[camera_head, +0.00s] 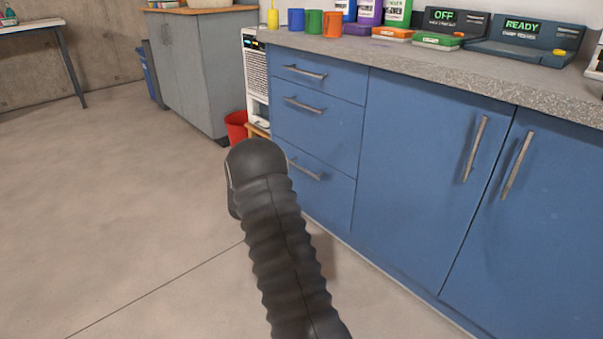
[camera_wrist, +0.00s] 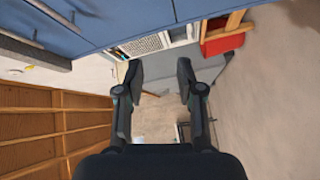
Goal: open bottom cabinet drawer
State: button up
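The blue cabinet (camera_head: 397,170) has three stacked drawers at its left end. The bottom drawer (camera_head: 328,203) looks flush with the front, and its grey bar handle (camera_head: 308,171) partly shows behind my dark ribbed arm. The arm hides the drawer's lower left part. In the wrist view my gripper (camera_wrist: 158,78) is open, with nothing between its fingers. The blue cabinet front runs across the top left of that view, with grey bar handles (camera_wrist: 52,14) at the far left, apart from the fingers. The head view does not show the fingers.
A red bin (camera_head: 236,127) stands left of the drawers, also seen in the wrist view (camera_wrist: 222,42). A white appliance (camera_head: 256,80) is beside the cabinet. Cups, bottles and devices stand on the grey counter (camera_head: 450,66). The concrete floor (camera_head: 120,190) at left is clear.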

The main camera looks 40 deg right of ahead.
aim_at(302, 169)
jog(key=s+d+f+g+h+b, duration=0.1)
jog(key=s+d+f+g+h, duration=0.35)
jog(key=f, duration=0.65)
jog(key=shift+n+t, duration=0.4)
jog(key=shift+t, duration=0.25)
jog(key=x, duration=0.5)
jog(key=b+x, duration=0.1)
jog(key=x, duration=0.9)
jog(key=shift+s+d+f, duration=0.15)
jog(key=shift+s+d, duration=0.1)
jog(key=shift+s, duration=0.05)
jog(key=shift+c, duration=0.2)
grip_shut()
